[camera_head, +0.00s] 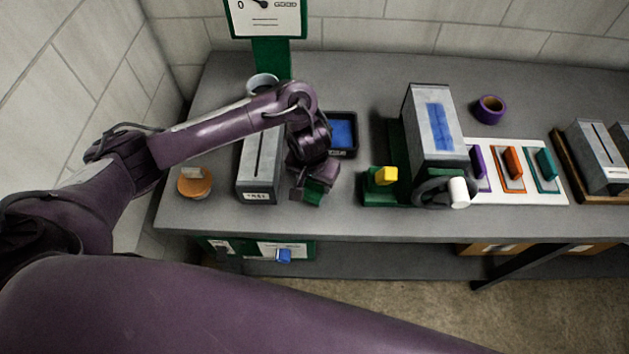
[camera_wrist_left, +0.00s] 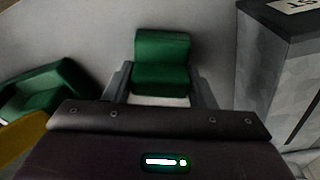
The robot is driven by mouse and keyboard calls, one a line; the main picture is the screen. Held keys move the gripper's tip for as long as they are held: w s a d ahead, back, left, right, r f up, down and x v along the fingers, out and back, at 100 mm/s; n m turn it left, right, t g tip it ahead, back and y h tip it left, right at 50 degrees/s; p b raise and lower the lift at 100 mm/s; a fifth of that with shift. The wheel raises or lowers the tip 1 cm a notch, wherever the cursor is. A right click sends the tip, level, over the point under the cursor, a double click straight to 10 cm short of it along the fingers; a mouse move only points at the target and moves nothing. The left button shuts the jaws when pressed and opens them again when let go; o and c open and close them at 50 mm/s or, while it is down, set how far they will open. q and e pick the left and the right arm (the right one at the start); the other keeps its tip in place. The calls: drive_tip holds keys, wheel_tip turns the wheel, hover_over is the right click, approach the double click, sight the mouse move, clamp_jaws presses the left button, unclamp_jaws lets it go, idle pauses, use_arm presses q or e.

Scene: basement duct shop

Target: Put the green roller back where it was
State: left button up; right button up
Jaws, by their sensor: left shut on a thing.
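My left gripper (camera_head: 309,194) is over the front part of the bench, between a grey slotted box and the machine with the yellow knob. It is shut on a green piece (camera_head: 316,188), which I take to be the green roller. In the left wrist view the green roller (camera_wrist_left: 162,62) shows as a blocky, two-part shape between the two grey fingers (camera_wrist_left: 160,92). Whether it touches the bench top cannot be told. My right gripper is not in view.
The grey slotted box (camera_head: 258,170) stands close left of the gripper. A dark tray with a blue inside (camera_head: 342,132) is behind it. The green-based machine (camera_head: 432,130) with a yellow knob (camera_head: 386,175) is to the right. A white board (camera_head: 518,190) holds purple, orange and teal pieces.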

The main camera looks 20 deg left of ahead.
sight(312, 190)
use_arm(q)
drive_tip(key=shift+f, duration=0.1)
drive_tip(key=o, duration=1)
drive_tip(key=shift+c, duration=0.2)
wheel_tip(312, 190, up, 12)
drive_tip(key=s+p, duration=0.1)
drive_tip(key=p, duration=0.5)
drive_tip(key=shift+s, duration=0.25)
